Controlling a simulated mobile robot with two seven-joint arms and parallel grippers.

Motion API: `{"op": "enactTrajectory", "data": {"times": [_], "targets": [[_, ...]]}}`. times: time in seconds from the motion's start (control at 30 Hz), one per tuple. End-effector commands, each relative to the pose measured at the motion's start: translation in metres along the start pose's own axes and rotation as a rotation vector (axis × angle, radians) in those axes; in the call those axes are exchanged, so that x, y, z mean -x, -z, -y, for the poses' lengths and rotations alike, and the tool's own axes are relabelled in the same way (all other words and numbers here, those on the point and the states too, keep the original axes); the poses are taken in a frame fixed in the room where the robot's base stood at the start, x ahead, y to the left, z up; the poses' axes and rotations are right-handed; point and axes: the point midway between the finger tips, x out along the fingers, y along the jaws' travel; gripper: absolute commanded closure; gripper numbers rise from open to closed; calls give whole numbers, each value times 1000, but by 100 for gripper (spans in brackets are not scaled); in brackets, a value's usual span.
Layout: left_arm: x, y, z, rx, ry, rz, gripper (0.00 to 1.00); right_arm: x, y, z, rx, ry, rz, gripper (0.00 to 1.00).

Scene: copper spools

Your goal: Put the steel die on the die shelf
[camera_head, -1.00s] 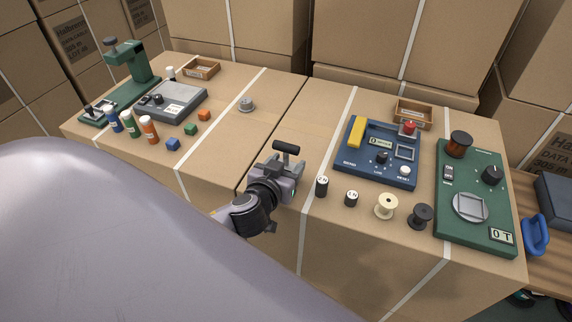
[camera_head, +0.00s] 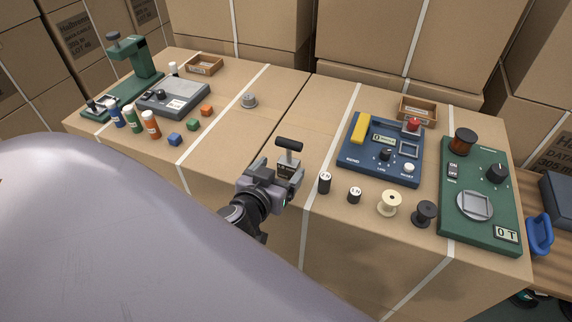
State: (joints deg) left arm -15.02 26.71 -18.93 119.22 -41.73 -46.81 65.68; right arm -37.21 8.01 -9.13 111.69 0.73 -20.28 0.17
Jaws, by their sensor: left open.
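A grey metal block with a black bar handle, which looks like the steel die (camera_head: 290,170), stands upright near the front edge of the boxes, at mid picture. My left gripper (camera_head: 279,182) is open, just left of and in front of the block, with its fingertips close to the block's lower part. Whether they touch it I cannot tell. My right gripper is not in view. I cannot pick out a die shelf with certainty; wooden trays stand at the back left (camera_head: 204,65) and back right (camera_head: 417,110).
Right of the block are two small black-and-white cylinders (camera_head: 325,183), a cream spool (camera_head: 389,204) and a dark spool (camera_head: 424,214). A green press (camera_head: 146,62), bottles and cubes stand at left.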

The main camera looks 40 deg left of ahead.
Motion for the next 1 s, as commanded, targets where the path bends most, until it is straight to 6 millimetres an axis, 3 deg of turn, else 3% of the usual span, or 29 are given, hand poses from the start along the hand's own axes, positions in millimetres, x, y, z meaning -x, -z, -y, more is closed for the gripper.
{"op": "enactTrajectory", "data": {"times": [0.17, 0.27, 0.6, 0.73, 1.0], "targets": [[17, -1, 1, 1, 0, 1, 17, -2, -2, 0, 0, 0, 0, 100], [23, 2, 1, 2, 0, 0, 8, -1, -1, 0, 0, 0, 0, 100], [41, 63, -6, 5, 3, 41, 8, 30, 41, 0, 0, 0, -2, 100], [40, 68, -8, 1, 1, 48, 8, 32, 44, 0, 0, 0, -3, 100], [19, 66, -7, -2, 0, 49, 8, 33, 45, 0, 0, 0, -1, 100]]}}
